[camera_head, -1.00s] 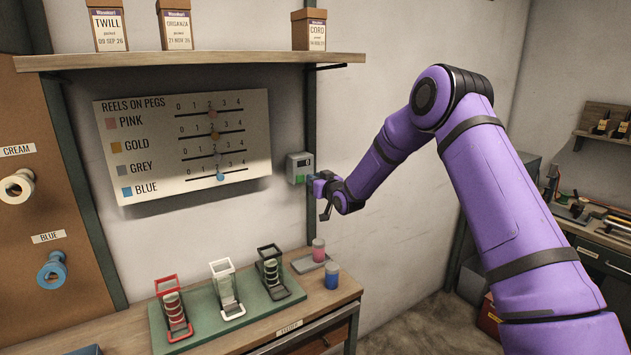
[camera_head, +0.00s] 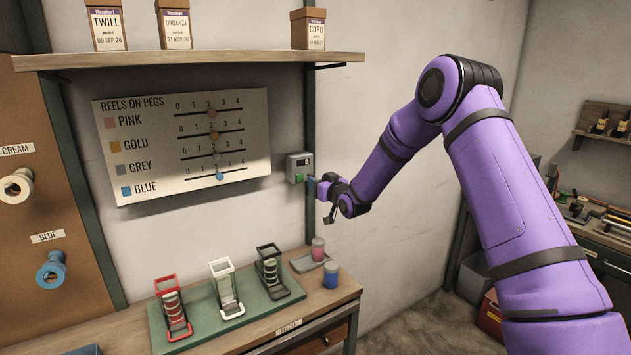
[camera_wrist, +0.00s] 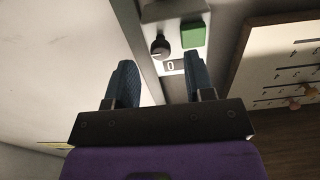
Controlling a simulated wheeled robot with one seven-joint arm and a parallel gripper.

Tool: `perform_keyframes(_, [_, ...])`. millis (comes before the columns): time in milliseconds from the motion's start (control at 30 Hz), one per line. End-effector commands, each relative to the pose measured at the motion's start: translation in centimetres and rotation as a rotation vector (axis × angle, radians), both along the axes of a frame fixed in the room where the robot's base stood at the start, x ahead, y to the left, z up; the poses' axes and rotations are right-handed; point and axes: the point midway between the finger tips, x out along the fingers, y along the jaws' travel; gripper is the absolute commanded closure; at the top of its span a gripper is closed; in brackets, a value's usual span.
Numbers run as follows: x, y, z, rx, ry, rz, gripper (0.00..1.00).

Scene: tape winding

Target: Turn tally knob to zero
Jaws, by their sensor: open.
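The tally box (camera_head: 299,167) is a small grey unit on the wall post, right of the reel board. In the wrist view its round black knob (camera_wrist: 160,47) has a pale pointer mark. A small window (camera_wrist: 171,66) beside the knob reads 0. A green button (camera_wrist: 193,35) sits to the right of the knob. My gripper (camera_head: 312,187) is open just right of and below the box, apart from it. In the wrist view its two blue fingers (camera_wrist: 155,72) stand apart, with the knob beyond them and nothing held between.
The reel board (camera_head: 180,145) hangs on the wall left of the box. A shelf (camera_head: 190,60) runs above. The wall right of the box is clear.

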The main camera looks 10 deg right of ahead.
Motion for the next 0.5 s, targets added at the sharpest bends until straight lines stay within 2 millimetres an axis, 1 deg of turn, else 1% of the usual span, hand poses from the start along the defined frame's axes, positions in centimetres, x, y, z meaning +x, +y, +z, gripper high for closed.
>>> perform_keyframes(33, [-1.0, -0.3, 0.0, -0.001, 0.003, 0.000, 0.51])
perform_keyframes(100, [-2.3, -0.8, 0.0, -0.001, 0.002, 0.000, 0.51])
perform_keyframes(300, [-5.6, -1.8, -0.1, 0.000, 0.003, -0.001, 0.51])
perform_keyframes(400, [-6.7, -2.2, 0.0, 0.000, 0.002, -0.001, 0.51])
perform_keyframes(500, [-7.4, -2.4, -0.1, 0.000, 0.002, -0.001, 0.51])
